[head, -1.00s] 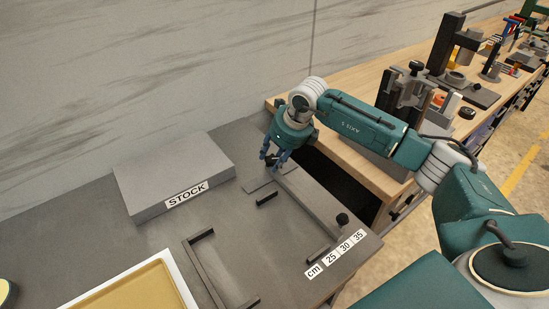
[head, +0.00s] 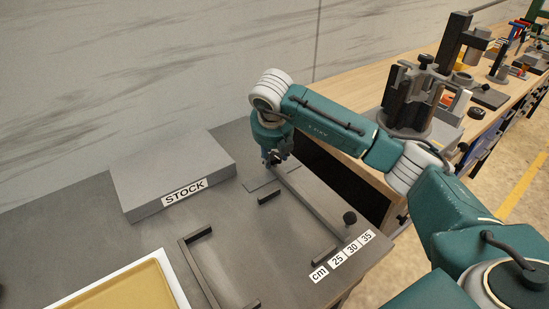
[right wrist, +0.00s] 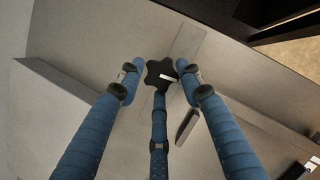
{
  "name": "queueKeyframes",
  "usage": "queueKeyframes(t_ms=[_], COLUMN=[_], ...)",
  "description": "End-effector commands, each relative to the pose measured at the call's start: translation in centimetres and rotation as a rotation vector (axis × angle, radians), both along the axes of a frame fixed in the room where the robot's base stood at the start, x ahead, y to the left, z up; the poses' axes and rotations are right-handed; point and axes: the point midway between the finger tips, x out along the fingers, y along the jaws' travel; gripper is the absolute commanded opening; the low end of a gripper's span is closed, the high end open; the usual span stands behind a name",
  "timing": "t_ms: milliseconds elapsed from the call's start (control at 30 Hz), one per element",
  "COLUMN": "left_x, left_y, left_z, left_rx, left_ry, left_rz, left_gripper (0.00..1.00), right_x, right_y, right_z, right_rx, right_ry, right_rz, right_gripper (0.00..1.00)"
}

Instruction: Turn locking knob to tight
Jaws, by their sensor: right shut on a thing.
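The locking knob (right wrist: 158,72) is black and lobed, with a white pointer mark, and shows between my fingers in the right wrist view. My right gripper (head: 273,158) is at the far end of the grey fence bar (head: 315,203) in the head view. There its fingers and wrist hide most of the knob. In the right wrist view my gripper (right wrist: 160,78) has its blue fingers closed in around the knob, two on the sides and one below. My left gripper is not in view.
A grey block labelled STOCK (head: 170,172) lies left of my right gripper. A dark L-shaped bracket (head: 201,275) and a yellow tray with a white rim (head: 172,273) are nearer. A scale label (head: 338,258) marks the right edge. A wooden bench with fixtures stands beyond.

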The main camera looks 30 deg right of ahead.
Motion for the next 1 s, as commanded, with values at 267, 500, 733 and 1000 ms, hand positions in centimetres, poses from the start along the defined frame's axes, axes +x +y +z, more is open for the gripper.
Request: queueKeyframes(t_ms=[267, 500, 733, 1000], left_x=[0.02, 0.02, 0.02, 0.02], left_y=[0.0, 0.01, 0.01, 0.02], left_z=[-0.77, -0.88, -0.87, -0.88], left_rx=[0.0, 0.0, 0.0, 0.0], left_ry=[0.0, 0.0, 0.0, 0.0], left_rz=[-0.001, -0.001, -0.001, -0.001], left_gripper=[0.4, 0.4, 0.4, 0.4], right_x=[0.3, 0.29, 0.28, 0.21], right_y=[0.11, 0.1, 0.08, 0.09], right_z=[0.29, 0.32, 0.32, 0.23], right_rx=[0.001, 0.001, 0.001, 0.001], right_ry=[-0.009, -0.008, -0.008, -0.005], right_rz=[-0.11, -0.141, -0.143, -0.142], right_gripper=[0.1, 0.1, 0.1, 0.54])
